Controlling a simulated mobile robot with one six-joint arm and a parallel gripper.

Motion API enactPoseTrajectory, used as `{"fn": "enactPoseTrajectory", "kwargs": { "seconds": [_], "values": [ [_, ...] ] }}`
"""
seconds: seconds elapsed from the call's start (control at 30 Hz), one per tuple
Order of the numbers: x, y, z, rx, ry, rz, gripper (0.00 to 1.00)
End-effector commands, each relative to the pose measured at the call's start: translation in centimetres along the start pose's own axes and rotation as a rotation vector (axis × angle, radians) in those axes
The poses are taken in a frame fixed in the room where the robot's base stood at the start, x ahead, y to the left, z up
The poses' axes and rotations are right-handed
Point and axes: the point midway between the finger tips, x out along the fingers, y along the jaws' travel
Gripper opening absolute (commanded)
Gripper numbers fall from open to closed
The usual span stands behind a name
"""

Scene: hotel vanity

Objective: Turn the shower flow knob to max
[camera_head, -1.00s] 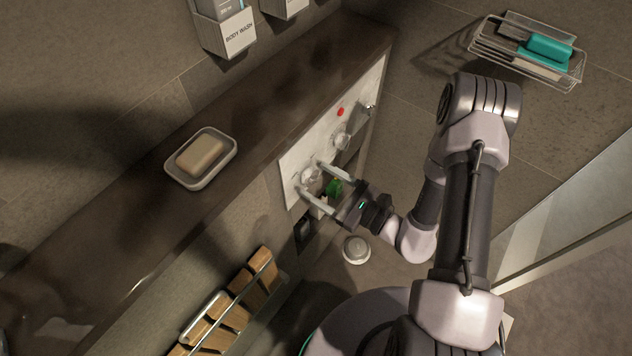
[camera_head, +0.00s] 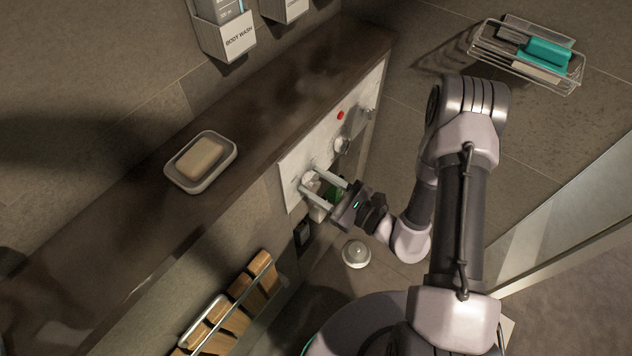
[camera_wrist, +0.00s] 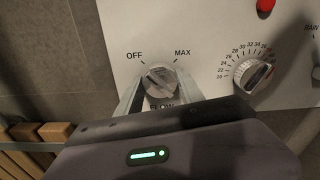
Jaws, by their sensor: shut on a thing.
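The shower flow knob (camera_wrist: 160,78) is a round grey metal knob on the white control panel, with OFF printed at its upper left and MAX at its upper right. The FLOW label below it is partly covered by my gripper. Its exact pointer direction is hard to read. My gripper (camera_wrist: 159,88) has one finger on each side of the knob and is shut on it. In the head view, my gripper (camera_head: 309,180) reaches the panel from the lower right, and its fingers partly hide the flow knob (camera_head: 309,178).
A temperature dial (camera_wrist: 253,75) with a number scale sits right of the flow knob, below a red button (camera_wrist: 265,6). A soap dish (camera_head: 217,180) rests on the dark ledge (camera_head: 270,100). A wooden-slatted rack (camera_head: 232,312) is below. A wire basket (camera_head: 483,48) hangs at upper right.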

Motion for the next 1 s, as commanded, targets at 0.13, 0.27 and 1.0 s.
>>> {"fn": "enactPoseTrajectory", "kwargs": {
  "seconds": [0.13, 0.27, 1.0],
  "values": [
    [-0.02, 0.02, 0.06, 0.063, 0.001, 0.0, 0.04],
    [-0.03, 0.02, 0.12, 0.154, 0.001, 0.0, 0.04],
    [-0.03, 0.07, 0.15, 0.852, 0.002, 0.001, 0.04]
  ]
}}
